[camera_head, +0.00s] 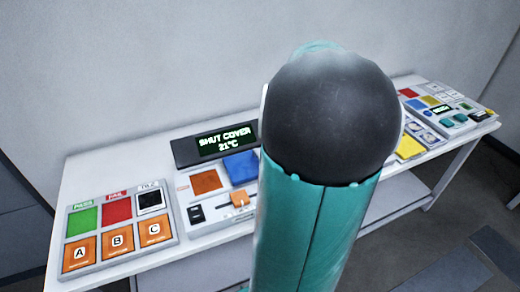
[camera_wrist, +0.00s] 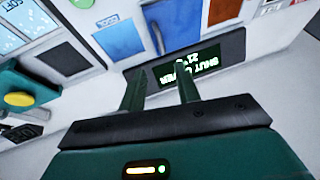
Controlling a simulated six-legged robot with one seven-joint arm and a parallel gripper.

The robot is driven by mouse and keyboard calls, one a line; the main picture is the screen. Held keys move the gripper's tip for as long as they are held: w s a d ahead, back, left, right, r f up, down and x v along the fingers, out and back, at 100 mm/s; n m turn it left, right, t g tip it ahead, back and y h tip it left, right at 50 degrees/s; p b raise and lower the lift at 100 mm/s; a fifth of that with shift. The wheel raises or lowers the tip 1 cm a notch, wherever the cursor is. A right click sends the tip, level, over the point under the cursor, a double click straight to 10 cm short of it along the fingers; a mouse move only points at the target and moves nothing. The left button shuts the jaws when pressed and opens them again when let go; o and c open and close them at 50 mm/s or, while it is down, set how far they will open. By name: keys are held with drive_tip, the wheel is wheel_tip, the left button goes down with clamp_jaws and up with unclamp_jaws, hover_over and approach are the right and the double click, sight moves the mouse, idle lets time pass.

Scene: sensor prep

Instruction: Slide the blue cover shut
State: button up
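The blue cover (camera_head: 241,167) is a flat panel on the console beside an orange-brown square (camera_head: 206,182), partly hidden behind my arm in the head view. In the wrist view the blue cover (camera_wrist: 120,38) lies beyond my fingers, left of the orange-brown panel (camera_wrist: 182,24), with a small dark upright piece (camera_wrist: 157,38) at its edge. My gripper (camera_wrist: 158,72) has its two fingers apart with nothing visible between them. The fingers appear in front of the display (camera_wrist: 205,62), apart from the cover. My gripper is hidden behind my arm in the head view.
The display (camera_head: 225,141) reads "SHUT COVER 21°C". An orange slider knob (camera_head: 240,198) sits below the cover. A button panel (camera_head: 116,225) stands at left and more consoles (camera_head: 440,108) at right. A teal block with a yellow disc (camera_wrist: 18,98) is left of my gripper.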

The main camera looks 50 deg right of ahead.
drive_tip(key=x, duration=1.2)
drive_tip(key=shift+a+f, duration=0.1)
drive_tip(key=shift+f, duration=0.05)
clamp_jaws()
